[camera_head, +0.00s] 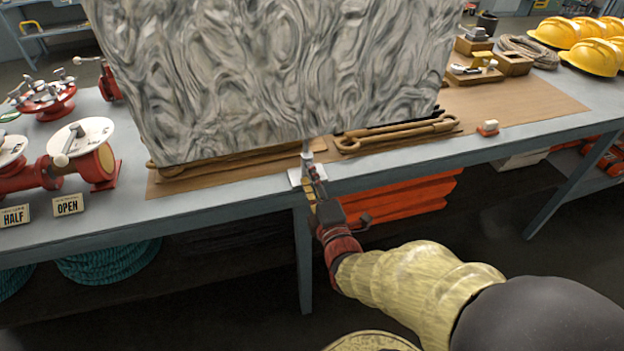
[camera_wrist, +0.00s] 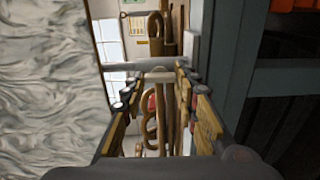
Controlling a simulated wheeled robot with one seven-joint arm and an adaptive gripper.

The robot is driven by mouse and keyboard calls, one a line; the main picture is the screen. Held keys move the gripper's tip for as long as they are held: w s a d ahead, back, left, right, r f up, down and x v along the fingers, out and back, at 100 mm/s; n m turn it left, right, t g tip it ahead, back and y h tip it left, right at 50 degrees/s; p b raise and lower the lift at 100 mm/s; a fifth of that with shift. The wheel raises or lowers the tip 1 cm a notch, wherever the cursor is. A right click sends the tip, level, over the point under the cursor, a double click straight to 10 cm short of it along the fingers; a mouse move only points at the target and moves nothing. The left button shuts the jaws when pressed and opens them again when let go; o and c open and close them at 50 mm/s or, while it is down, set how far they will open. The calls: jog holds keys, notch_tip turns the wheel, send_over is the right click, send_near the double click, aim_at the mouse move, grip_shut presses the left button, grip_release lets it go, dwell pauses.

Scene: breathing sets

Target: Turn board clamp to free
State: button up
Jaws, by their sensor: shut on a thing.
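The board clamp (camera_head: 307,158) is a small pale post on a white plate at the bench's front edge, at the foot of a big grey marbled board (camera_head: 270,70). My gripper (camera_head: 314,183) comes from the front right and is shut on the clamp's handle. In the wrist view a pale crossbar of the clamp (camera_wrist: 157,74) shows between the two finger pads of my gripper (camera_wrist: 158,92). The pads stand well apart, and their exact contact with the handle is hard to see. The board fills the left of that view.
The grey bench (camera_head: 225,205) carries a brown mat (camera_head: 530,100) and rope-like brown gear (camera_head: 400,132) beside the board. Red valves (camera_head: 85,165) with HALF and OPEN signs stand left. Yellow helmets (camera_head: 590,55) lie far right. Orange folded material (camera_head: 400,205) sits under the bench.

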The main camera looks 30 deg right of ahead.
jog(key=o, duration=1.1)
jog(key=shift+v, duration=3.75)
